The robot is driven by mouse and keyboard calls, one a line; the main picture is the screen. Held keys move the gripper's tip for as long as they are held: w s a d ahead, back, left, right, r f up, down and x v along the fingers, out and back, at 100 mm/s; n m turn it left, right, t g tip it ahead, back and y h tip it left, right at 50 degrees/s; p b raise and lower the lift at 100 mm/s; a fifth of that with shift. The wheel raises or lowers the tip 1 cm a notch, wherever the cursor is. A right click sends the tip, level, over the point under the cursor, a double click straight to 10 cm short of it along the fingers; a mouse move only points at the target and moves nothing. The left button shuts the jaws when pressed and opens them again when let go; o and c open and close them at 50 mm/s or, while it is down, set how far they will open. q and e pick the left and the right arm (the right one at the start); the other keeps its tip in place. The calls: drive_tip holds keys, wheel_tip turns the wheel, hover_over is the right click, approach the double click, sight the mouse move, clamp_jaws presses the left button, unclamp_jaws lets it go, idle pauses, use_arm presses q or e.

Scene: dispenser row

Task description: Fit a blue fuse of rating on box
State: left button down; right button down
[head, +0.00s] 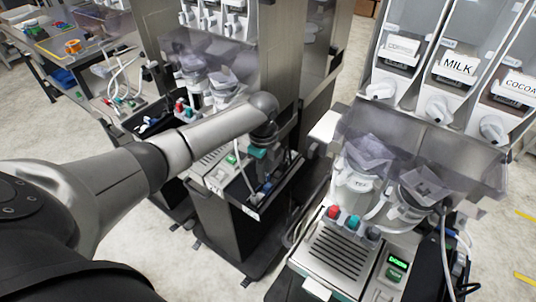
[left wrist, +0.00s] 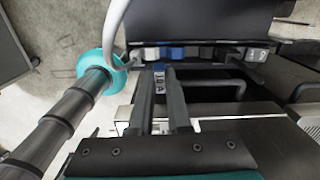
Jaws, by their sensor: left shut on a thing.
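My left gripper (left wrist: 159,92) is shut on a small blue fuse (left wrist: 158,71), which shows between the fingertips with a pale label. The label's print is too small to read surely. Just beyond it is a row of fuses on a dark box (left wrist: 225,28), among them a blue fuse (left wrist: 177,53) and grey ones (left wrist: 256,54). I cannot tell whether the held fuse touches the row. In the head view my left arm reaches to the middle dispenser, and the gripper (head: 264,184) is small and low at its front. My right gripper is not in view.
A teal ring-shaped part (left wrist: 116,72) and a pale hose (left wrist: 113,30) are close at the left of the gripper. A dispenser with MILK and COCOA hoppers (head: 458,66) stands at the right. A workbench (head: 60,45) is at the far left. Pale floor (head: 150,245) is open in front.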

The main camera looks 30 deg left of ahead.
use_arm(q)
drive_tip(key=f+b, duration=0.2)
drive_tip(key=b, duration=0.1)
drive_tip(key=shift+w+a+f+m, duration=0.25)
drive_tip(key=shift+w+f+m, duration=0.05)
drive_tip(key=shift+f+m, duration=0.1)
drive_tip(key=shift+f+b, duration=0.35)
drive_tip(key=shift+f, duration=0.35)
drive_tip(key=shift+f, duration=0.1)
drive_tip(key=shift+f, duration=0.1)
drive_tip(key=shift+f, duration=0.5)
drive_tip(key=shift+f+b, duration=0.35)
drive_tip(key=shift+f, duration=0.15)
idle(0.3)
idle(0.6)
